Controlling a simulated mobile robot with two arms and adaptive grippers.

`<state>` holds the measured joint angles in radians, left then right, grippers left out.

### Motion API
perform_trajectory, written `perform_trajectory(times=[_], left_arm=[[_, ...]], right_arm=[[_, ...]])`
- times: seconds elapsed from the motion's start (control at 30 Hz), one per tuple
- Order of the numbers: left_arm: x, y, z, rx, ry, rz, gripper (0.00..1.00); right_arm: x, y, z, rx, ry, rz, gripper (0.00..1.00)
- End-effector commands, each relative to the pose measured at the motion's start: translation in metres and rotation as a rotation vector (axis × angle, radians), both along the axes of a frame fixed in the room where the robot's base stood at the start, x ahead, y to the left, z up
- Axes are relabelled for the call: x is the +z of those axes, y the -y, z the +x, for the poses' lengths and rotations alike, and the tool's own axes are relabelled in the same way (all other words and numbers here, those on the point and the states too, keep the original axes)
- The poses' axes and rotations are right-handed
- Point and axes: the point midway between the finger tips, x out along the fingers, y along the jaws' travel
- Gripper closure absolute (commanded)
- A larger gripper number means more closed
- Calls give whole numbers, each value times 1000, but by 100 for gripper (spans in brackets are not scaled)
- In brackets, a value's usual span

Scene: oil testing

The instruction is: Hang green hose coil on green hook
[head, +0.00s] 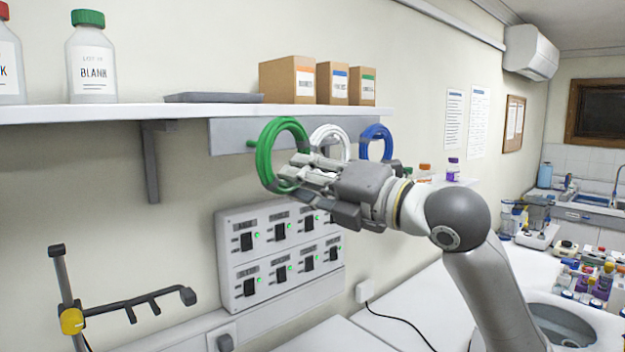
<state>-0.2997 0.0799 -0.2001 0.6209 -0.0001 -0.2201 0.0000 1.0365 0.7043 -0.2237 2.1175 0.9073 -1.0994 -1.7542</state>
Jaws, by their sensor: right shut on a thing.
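The green hose coil (264,152) is held upright in front of the grey hook rail (224,137) under the shelf. My right gripper (287,180) is shut on its lower right part. The green hook (251,143) shows as a short peg at the coil's left edge, at about the height of its upper half. I cannot tell whether the coil is around the hook or only in front of it. My left gripper is not in view.
A white coil (330,132) and a blue coil (376,131) hang to the right on the rail. The shelf (190,111) above carries bottles and boxes (287,80). A switch panel (279,254) is below. A stand with an arm (130,303) is at lower left.

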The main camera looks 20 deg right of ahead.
Motion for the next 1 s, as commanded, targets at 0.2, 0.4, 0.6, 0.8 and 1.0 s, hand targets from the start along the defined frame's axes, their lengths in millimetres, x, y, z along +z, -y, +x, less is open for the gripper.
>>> perform_trajectory(times=[0.2, 0.4, 0.6, 0.8, 1.0], left_arm=[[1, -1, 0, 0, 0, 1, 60], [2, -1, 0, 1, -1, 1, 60], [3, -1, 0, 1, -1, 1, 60], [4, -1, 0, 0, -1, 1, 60], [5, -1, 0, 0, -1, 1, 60]], right_arm=[[-1, -5, 13, 1, 0, 1, 98], [-2, -9, 24, 2, -1, 1, 98], [-3, -13, 35, 1, -1, 1, 98], [-4, -18, 46, 3, -2, 0, 98], [-10, -20, 54, -1, 0, -1, 98]])
